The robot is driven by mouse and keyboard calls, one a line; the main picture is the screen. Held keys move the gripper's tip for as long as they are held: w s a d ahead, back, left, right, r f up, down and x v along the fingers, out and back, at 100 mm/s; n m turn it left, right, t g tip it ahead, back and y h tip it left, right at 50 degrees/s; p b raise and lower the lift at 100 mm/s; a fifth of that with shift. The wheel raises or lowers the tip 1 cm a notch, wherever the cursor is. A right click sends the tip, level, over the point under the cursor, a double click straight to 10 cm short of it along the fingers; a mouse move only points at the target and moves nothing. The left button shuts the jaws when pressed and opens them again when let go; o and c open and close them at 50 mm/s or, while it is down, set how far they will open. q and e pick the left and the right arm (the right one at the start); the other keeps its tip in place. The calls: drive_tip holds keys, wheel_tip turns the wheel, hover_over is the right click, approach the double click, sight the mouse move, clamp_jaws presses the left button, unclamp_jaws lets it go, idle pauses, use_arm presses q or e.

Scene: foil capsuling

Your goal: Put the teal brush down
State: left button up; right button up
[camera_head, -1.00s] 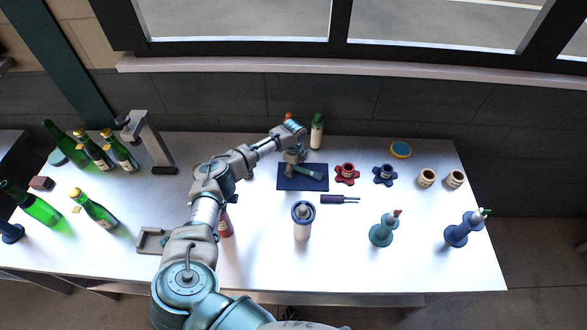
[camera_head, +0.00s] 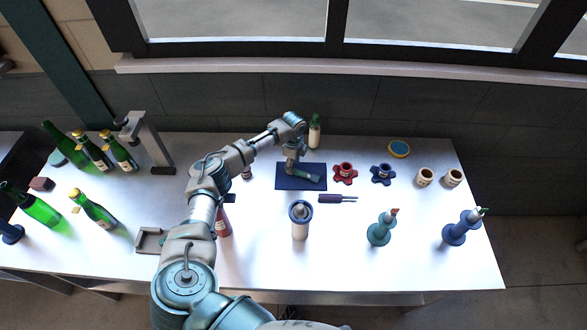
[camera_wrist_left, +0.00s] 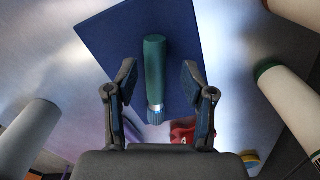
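The teal brush (camera_head: 308,174) lies on the dark blue mat (camera_head: 283,185) near the back middle of the table. In the left wrist view the brush (camera_wrist_left: 155,65) shows its teal handle and a pale band near its lower end, with the blue mat (camera_wrist_left: 105,35) behind it. My left gripper (camera_head: 291,168) is over the mat at the brush's left end. In the wrist view my left gripper (camera_wrist_left: 159,78) is open, with one finger on each side of the brush and gaps between. My right gripper is not in view.
A red star-shaped holder (camera_head: 345,173) and a blue one (camera_head: 383,175) stand right of the mat. A purple-handled tool (camera_head: 337,198) and a white bottle (camera_head: 300,222) are in front. Green bottles (camera_head: 95,210) stand left.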

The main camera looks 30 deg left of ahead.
use_arm(q)
wheel_tip(320, 180, up, 10)
drive_tip(key=shift+d+f, duration=0.15)
drive_tip(key=shift+f, duration=0.05)
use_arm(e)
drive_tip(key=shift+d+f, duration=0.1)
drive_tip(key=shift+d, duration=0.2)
